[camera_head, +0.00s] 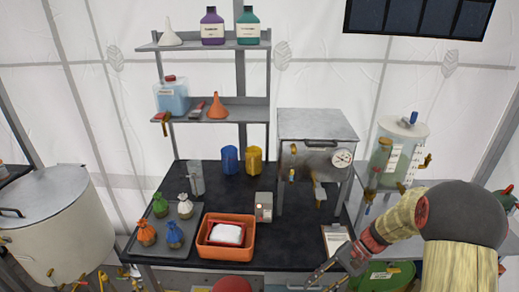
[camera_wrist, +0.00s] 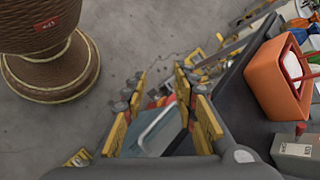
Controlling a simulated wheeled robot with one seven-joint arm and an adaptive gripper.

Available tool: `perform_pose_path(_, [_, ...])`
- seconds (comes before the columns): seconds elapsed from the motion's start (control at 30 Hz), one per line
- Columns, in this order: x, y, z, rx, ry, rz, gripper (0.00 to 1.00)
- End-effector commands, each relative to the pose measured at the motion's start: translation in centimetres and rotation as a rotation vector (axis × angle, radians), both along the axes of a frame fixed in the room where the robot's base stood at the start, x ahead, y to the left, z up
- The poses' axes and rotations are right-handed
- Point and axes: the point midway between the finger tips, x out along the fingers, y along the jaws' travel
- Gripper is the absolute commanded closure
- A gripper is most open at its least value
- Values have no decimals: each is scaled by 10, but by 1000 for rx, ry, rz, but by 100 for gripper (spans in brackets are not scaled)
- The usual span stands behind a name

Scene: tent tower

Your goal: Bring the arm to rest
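My gripper (camera_head: 328,277) hangs off the front right corner of the black table (camera_head: 297,238) in the head view, pointing down and to the left. In the wrist view my gripper (camera_wrist: 158,90) shows its yellow-padded fingers spread well apart. I see nothing held between them; the floor and some blurred items lie beyond. My arm reaches in from the right of the head view and is bent. The gripper appears clear of the table, though its exact height is hard to tell.
An orange tray (camera_head: 207,254) with a white bundle, a grey box (camera_head: 264,207) and several small tied sacks (camera_head: 160,205) sit on the table. A clipboard (camera_head: 335,238) lies near my gripper. A green drum (camera_head: 378,277) is below my arm. A large pot (camera_head: 70,235) stands left.

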Motion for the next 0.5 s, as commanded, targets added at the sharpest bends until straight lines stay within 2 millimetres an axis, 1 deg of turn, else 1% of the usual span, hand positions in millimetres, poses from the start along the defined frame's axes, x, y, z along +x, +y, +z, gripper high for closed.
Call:
perform_pose_path(0.03, [-9,-2,12,-54,-20,23,71])
perform_pose_path(0.17, [-37,-13,38,-211,-83,89,71])
perform_pose_path(0.2, [-45,-16,47,-258,-108,109,71])
perform_pose_path(0.5, [-97,-34,113,-555,-344,236,71])
